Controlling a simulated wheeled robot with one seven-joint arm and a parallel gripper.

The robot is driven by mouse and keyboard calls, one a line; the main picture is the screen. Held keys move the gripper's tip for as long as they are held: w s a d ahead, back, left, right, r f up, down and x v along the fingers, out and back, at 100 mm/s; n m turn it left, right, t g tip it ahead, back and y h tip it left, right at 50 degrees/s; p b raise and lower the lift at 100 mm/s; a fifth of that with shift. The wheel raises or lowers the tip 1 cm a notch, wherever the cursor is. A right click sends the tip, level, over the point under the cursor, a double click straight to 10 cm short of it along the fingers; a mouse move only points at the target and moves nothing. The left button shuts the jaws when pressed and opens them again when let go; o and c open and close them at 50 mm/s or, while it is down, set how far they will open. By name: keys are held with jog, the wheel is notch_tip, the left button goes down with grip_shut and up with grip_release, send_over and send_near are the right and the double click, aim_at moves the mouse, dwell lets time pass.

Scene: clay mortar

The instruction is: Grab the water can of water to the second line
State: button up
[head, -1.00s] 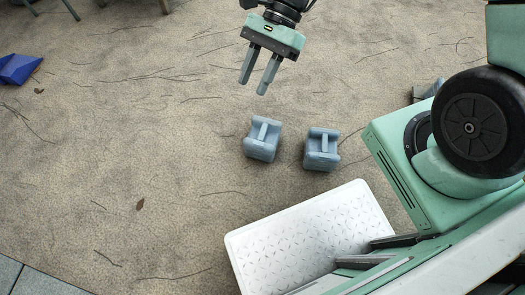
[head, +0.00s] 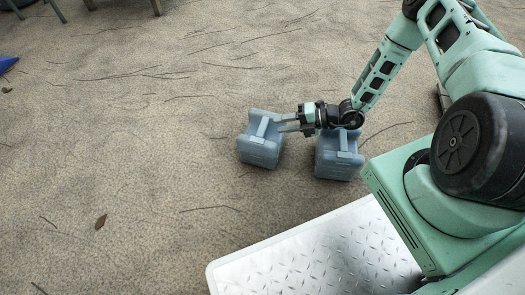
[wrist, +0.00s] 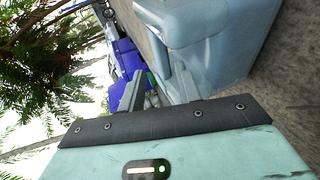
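Two blue-grey water cans with top handles stand upright side by side on the ground in the head view: the left can (head: 258,153) and the right can (head: 338,162). My gripper (head: 285,123) is lowered from the right, its fingers pointing left at the left can's top handle. In the wrist view my gripper (wrist: 155,88) shows a gap between its two grey fingers, with a blue-grey can (wrist: 225,45) close by at the upper right. The right finger overlaps the can in the picture; I cannot tell whether it touches. My wrist partly covers the right can's top.
Sandy ground (head: 150,170) with thin twigs and a brown leaf (head: 101,222) lies open to the left. A blue object (head: 6,63) is at the left edge. Furniture legs (head: 60,12) show at the top left. Green foliage (wrist: 45,40) fills the wrist view's upper left.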

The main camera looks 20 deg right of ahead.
aim_at(263, 126)
jog(key=shift+w+a+f+b, duration=0.3)
jog(key=shift+a+f+b, duration=0.2)
jog(key=shift+a+f, duration=0.15)
jog(key=b+x, duration=0.4)
jog(key=x, duration=0.1)
jog(key=shift+a, duration=0.1)
jog(key=shift+w+a+r+b, duration=0.1)
jog(key=shift+w+a+b, duration=0.05)
jog(key=shift+a+b, duration=0.15)
grip_shut()
jog(key=shift+d, duration=0.1)
dwell(0.5)
jog(key=shift+r, duration=0.1)
